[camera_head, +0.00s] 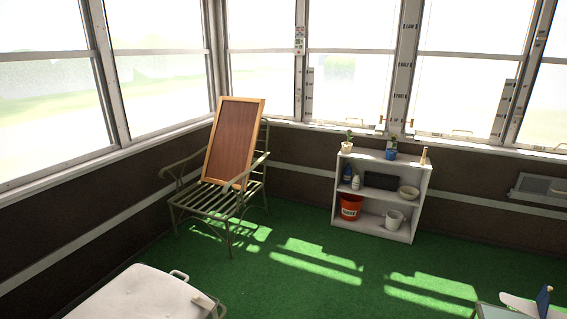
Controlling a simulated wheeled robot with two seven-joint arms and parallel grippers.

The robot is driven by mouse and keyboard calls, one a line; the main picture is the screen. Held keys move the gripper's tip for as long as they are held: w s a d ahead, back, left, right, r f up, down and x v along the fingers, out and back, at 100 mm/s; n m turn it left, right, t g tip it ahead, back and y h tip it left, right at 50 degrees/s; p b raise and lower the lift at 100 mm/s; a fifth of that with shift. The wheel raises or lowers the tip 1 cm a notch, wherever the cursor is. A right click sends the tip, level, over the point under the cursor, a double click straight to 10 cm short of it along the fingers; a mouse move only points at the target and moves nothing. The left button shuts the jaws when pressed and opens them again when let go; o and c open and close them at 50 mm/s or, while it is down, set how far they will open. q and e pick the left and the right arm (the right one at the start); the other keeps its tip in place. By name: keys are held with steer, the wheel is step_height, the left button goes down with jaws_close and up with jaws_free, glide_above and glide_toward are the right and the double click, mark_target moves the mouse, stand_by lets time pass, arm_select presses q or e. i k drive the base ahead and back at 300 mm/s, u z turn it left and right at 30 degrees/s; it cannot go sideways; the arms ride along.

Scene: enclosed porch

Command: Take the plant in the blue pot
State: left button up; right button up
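A small plant in a blue pot (391,154) stands on the top of a white shelf unit (381,167) against the far wall, right of centre. Its green leaves rise above the pot. A second small plant in a white pot (347,147) stands at the left end of the same top. Neither of my grippers shows in the head view.
A metal armchair (215,206) with a framed wooden board (233,142) stands left of the shelf. A white padded seat (140,296) is at the lower left, and a table (492,311) at the lower right. Green floor (310,285) between them is clear.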

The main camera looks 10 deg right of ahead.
mark_target(391, 152)
steer(key=z, duration=0.85)
steer(key=i, duration=2.25)
steer(key=z, duration=0.8)
steer(key=i, duration=2.35)
steer(key=z, duration=0.05)
